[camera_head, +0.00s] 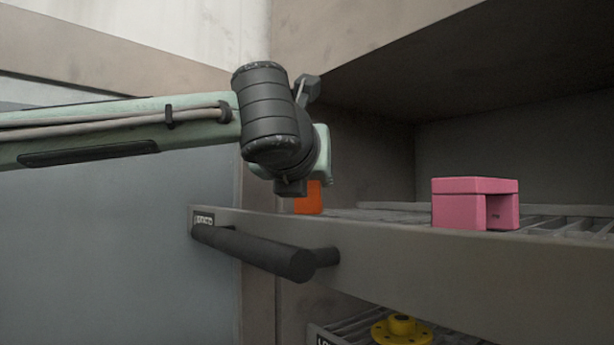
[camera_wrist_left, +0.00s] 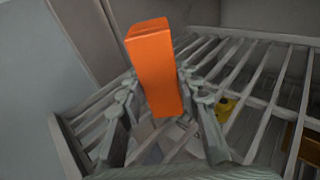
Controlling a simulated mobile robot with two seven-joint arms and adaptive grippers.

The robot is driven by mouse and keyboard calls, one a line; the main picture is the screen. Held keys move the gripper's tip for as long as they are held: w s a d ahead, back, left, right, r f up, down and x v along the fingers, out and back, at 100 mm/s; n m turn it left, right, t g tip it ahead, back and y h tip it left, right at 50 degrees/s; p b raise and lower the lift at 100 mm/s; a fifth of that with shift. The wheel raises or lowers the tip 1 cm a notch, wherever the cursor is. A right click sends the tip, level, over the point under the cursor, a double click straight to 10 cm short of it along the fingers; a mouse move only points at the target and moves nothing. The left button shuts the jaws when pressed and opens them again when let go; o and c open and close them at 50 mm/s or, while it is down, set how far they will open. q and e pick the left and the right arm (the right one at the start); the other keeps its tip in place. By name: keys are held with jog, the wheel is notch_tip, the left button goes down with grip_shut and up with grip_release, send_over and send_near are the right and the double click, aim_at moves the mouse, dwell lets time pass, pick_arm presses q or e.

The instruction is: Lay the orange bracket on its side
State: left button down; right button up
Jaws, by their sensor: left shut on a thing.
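The orange bracket (camera_head: 309,199) shows as a small block at the left end of the slatted shelf, behind its front panel and partly hidden by my left gripper (camera_head: 291,188). In the left wrist view the bracket (camera_wrist_left: 155,67) is a long orange block, a little tilted in the picture. My left gripper (camera_wrist_left: 158,85) is shut on it, one finger on each side. I cannot tell whether the bracket's lower end touches the slats. My right gripper is in neither view.
A pink bracket (camera_head: 458,205) stands on the shelf to the right. The shelf's front panel (camera_head: 420,262) carries a dark bar handle (camera_head: 262,250). A yellow flanged part (camera_head: 401,331) lies on a lower rack. Open slats (camera_wrist_left: 265,75) lie beside the orange bracket.

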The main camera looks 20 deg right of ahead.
pick_arm(q)
jog(key=shift+f, duration=0.2)
jog(key=c, duration=1)
grip_release()
jog(key=shift+f, duration=0.1)
jog(key=shift+s, duration=0.1)
jog(key=v, duration=1.2)
